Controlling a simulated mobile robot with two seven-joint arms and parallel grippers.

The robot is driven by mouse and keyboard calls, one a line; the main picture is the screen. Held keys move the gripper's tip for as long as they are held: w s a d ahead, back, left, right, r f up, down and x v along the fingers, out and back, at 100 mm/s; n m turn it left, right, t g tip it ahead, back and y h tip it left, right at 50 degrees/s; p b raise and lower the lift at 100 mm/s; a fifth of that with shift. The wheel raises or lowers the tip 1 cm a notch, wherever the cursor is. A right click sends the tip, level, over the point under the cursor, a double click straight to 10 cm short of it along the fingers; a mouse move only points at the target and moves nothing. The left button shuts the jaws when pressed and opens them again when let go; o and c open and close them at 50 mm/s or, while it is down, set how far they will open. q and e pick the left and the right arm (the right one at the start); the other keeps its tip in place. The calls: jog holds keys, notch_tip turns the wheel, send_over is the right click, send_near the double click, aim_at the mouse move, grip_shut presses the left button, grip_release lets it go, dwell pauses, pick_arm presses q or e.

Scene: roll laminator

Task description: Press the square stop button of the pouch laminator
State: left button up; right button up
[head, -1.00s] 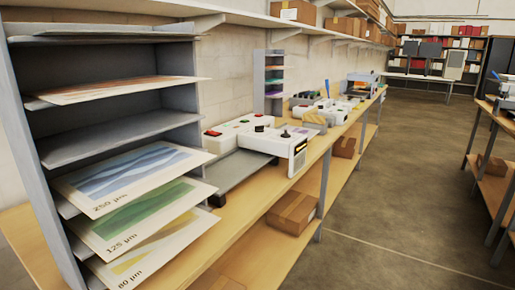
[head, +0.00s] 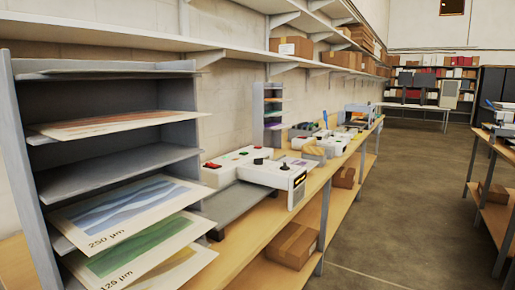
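A white laminator (head: 275,174) stands on the wooden bench in the middle of the head view. Its top carries a red button (head: 212,165), a green button and a black knob (head: 258,161). At this size I cannot tell which button is square or read any labels. Neither of my grippers is in view, and nothing of mine touches the laminator.
A grey rack (head: 110,175) with printed sheets, marked 250 µm and 125 µm, stands close at the left. Cardboard boxes (head: 293,245) sit on the bench's lower shelf and on the wall shelf above. More equipment stands farther along the bench. The floor (head: 400,210) at right is clear.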

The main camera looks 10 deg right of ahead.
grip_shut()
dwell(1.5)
